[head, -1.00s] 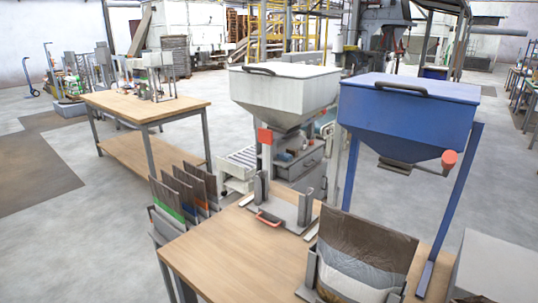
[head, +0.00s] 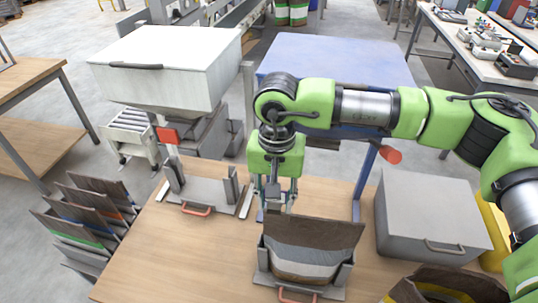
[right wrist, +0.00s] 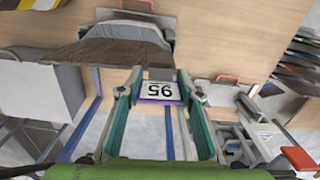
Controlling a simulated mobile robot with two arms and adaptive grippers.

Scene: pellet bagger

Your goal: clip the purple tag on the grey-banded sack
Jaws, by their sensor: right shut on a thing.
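My right gripper (head: 274,201) is above the workbench, just behind and left of the sack. In the right wrist view its two fingers (right wrist: 160,95) are shut on a small purple-edged tag (right wrist: 160,91) with a white face marked 95. The brown sack with the grey band (head: 303,257) stands in a grey holder (head: 335,285) near the front of the bench, its back panel raised. In the right wrist view the sack (right wrist: 112,50) is beyond the fingertips, apart from the tag. My left gripper is not in view.
A white hopper (head: 165,60) and a blue hopper (head: 350,65) stand behind the workbench (head: 180,260). A second, empty holder (head: 200,190) is left of the gripper. A grey box (head: 430,215) is at right. Several flat sacks (head: 90,210) stand in a rack at left.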

